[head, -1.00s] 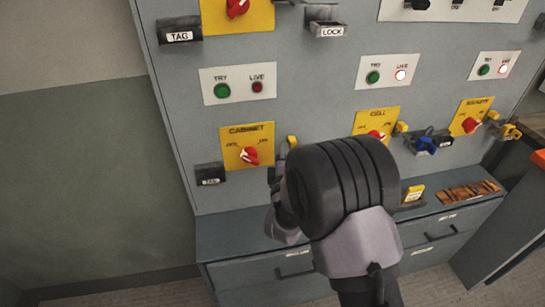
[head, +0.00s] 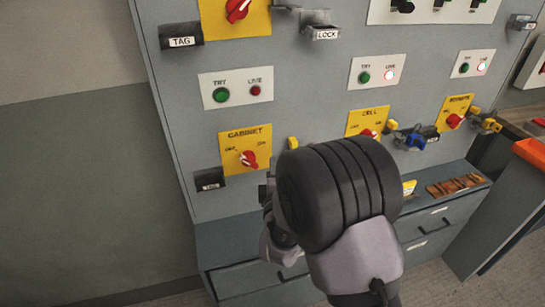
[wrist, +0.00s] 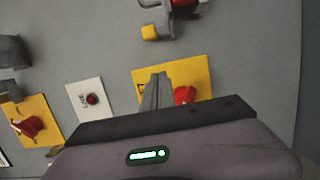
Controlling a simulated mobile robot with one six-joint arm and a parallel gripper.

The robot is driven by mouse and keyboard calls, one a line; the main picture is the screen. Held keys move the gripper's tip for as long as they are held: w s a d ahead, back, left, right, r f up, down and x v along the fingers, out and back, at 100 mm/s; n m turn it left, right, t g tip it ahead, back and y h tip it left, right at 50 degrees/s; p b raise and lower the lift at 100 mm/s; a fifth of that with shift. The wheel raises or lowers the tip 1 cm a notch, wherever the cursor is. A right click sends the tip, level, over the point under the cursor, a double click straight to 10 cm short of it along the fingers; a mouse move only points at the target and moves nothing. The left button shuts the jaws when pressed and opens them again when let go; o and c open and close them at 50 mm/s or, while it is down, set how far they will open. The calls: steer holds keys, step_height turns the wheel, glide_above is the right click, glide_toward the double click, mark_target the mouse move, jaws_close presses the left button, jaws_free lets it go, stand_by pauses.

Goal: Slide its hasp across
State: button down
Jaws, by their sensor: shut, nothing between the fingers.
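The yellow CABINET plate (head: 232,140) has a red rotary knob (head: 249,159), whose pale pointer appears turned to the upper left. A small yellow hasp tab (head: 292,143) stands beside the plate's right edge, and the rest of the hasp is hidden behind my arm. In the wrist view, the yellow tab (wrist: 149,32) sits on a grey piece above the plate (wrist: 200,72), clear of my fingers. My gripper (head: 266,188) is shut and empty. In the wrist view its fingers (wrist: 158,82) overlap the plate, left of its red knob (wrist: 184,95); contact cannot be told.
The CABINET lamp (head: 255,91) is dark red; the CELL lamp (head: 389,75) is lit. A TAG holder (head: 209,180) sits lower left and a LOCK holder (head: 325,34) above. A blue item (head: 413,141) hangs at right. A drawer ledge (head: 222,238) juts out below.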

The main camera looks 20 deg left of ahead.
steer(key=v, duration=0.4)
steer(key=shift+s+d, duration=0.25)
steer(key=shift+s, duration=0.1)
